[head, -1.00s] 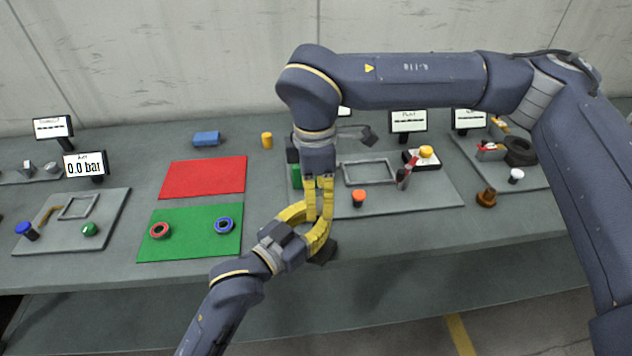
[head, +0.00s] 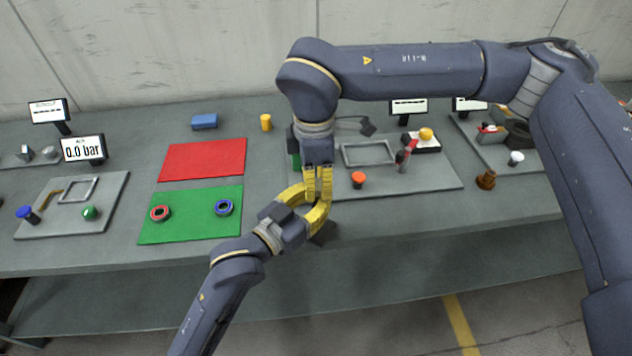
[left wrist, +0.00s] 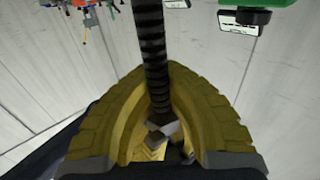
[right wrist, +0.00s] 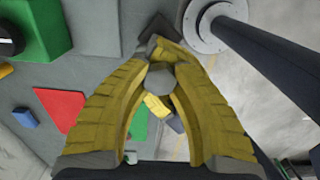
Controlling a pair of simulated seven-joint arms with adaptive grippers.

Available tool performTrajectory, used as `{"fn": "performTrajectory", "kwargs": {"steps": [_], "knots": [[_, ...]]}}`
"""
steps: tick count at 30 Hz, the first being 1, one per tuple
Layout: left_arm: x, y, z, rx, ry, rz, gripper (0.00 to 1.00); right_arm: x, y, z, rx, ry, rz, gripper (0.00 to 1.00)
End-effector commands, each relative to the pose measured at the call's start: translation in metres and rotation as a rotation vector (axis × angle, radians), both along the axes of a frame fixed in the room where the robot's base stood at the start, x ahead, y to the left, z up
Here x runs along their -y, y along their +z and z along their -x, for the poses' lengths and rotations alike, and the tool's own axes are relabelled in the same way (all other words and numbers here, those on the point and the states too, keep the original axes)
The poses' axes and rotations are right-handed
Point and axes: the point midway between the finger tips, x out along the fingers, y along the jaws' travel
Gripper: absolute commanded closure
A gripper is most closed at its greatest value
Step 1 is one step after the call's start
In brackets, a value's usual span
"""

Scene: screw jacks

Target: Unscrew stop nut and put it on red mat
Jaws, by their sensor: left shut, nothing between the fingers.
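The red mat (head: 203,158) lies flat on the bench, left of my grippers, and looks empty. My right gripper (head: 318,196) points down in the head view, its yellow fingers close together. My left gripper (head: 306,205) reaches in from below, crossing close to it. In the left wrist view a dark threaded rod (left wrist: 153,45) runs down between the left gripper's curved fingers, which are shut with nothing gripped. In the right wrist view a grey rounded piece (right wrist: 160,78) shows between the right fingers; I cannot tell whether it is gripped. I cannot clearly make out the stop nut.
A green mat (head: 190,228) in front of the red one carries a red-rimmed ring (head: 160,214) and a blue ring (head: 224,208). A blue block (head: 204,121) and yellow cylinder (head: 266,122) stand behind. An orange-capped knob (head: 359,179) is right of my grippers.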

Motion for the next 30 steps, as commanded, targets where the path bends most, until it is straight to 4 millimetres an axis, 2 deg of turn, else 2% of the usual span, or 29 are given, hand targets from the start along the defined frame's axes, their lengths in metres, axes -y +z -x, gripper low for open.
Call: {"fn": "performTrajectory", "kwargs": {"steps": [1,3,10,17,30], "knots": [[0.0,0.0023,0.0001,0.004,0.0,0.003,1.0,0.0,0.0001,-0.0002,0.0,0.0,0.0,0.92],[0.0,0.0023,0.0001,0.004,0.0,0.003,1.0,0.0,0.0001,-0.0002,0.0,-0.001,0.0,1.0],[0.0,0.0024,0.0001,0.005,0.0,0.004,1.0,0.0,0.0003,-0.0005,0.001,0.026,0.0,1.0],[0.0001,0.0027,0.0003,0.005,-0.001,0.004,1.0,0.0002,0.0006,-0.0006,-0.005,0.356,0.005,1.0],[0.0003,0.0029,0.0004,0.005,-0.001,0.005,1.0,-0.0001,0.0001,-0.0004,-0.006,0.353,0.003,1.0]]}}
